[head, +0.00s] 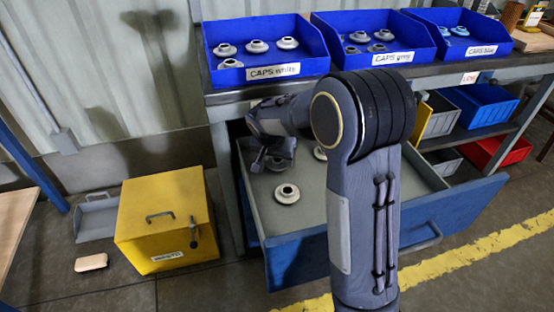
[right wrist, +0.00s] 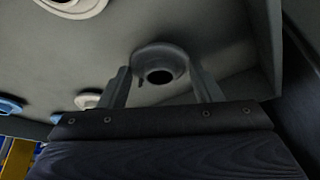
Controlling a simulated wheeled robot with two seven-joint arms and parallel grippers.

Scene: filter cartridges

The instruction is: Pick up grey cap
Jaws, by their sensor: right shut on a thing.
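A grey cap (right wrist: 160,56) with a dark centre hole sits between the fingers of my right gripper (right wrist: 162,88) in the right wrist view. The fingers touch it on both sides, low in the drawer. In the head view my right gripper (head: 262,160) is at the left back of the open blue drawer (head: 335,252), and the cap in it is too hidden to make out. The bin labelled CAPS grey (head: 393,58) stands on the bench above and holds several grey caps (head: 359,37). My left gripper is not in view.
Pale caps lie in the drawer, one near its front left (head: 286,194) and one partly behind my arm (head: 320,153). The CAPS white bin (head: 273,72) and CAPS blue bin (head: 482,50) flank the grey one. A yellow box (head: 166,222) stands on the floor at left.

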